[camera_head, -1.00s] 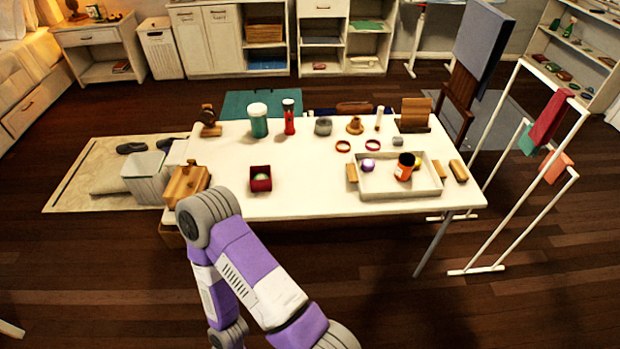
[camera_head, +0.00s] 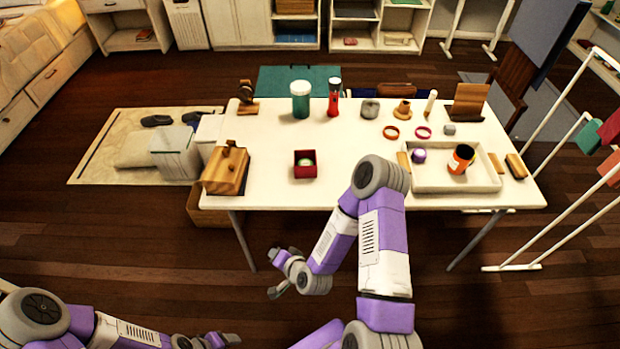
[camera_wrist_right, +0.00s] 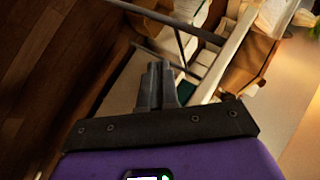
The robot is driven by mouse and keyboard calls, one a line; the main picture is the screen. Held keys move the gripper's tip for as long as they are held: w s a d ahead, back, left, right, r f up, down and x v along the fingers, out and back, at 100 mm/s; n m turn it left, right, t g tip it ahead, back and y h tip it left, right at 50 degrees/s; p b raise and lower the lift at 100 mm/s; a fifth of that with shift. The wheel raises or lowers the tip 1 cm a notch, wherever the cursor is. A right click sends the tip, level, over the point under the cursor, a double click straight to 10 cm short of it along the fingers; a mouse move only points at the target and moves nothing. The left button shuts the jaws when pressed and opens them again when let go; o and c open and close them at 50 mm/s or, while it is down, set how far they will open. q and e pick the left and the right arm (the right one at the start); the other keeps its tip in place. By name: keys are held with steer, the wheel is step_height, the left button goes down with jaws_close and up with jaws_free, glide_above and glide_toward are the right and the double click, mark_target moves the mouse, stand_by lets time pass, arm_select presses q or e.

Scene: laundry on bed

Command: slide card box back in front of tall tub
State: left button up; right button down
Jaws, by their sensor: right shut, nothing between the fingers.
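A tan card box (camera_head: 205,212) is on the floor under the left end of the white table, partly hidden by the tabletop. A pale grey tub (camera_head: 175,158) stands on the floor left of the table; I cannot tell for sure that it is the tall tub. A teal tub with a white lid (camera_head: 300,100) stands on the table. My right gripper (camera_head: 280,272) is shut and empty, low in front of the table and right of the card box. Its fingers are together in the wrist view (camera_wrist_right: 157,70). My left gripper (camera_head: 225,340) is at the bottom edge, its jaws unclear.
The white table (camera_head: 270,190) holds a wooden box (camera_head: 227,170), a red box (camera_head: 305,172) and a tray (camera_head: 430,183). A table leg (camera_head: 243,240) stands between the card box and my right gripper. The wooden floor in front is clear. A drying rack (camera_head: 560,236) stands at the right.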

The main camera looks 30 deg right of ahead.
steer(key=w+d+r+m+t+h+b, duration=0.1)
steer(key=w+d+r+m+t+h, duration=0.25)
steer(key=d+m, duration=0.3)
steer(key=m+t+h+b, duration=0.1)
steer(key=m+t+h, duration=0.1)
steer(key=m+h, duration=0.4)
glide_toward(307, 168)
arm_select(q)
step_height(307, 168, down, 5)
steer(key=shift+w+r+b, duration=0.1)
steer(key=shift+b, duration=1.1)
arm_select(e)
steer(key=shift+n, duration=0.25)
steer(key=x, duration=0.7)
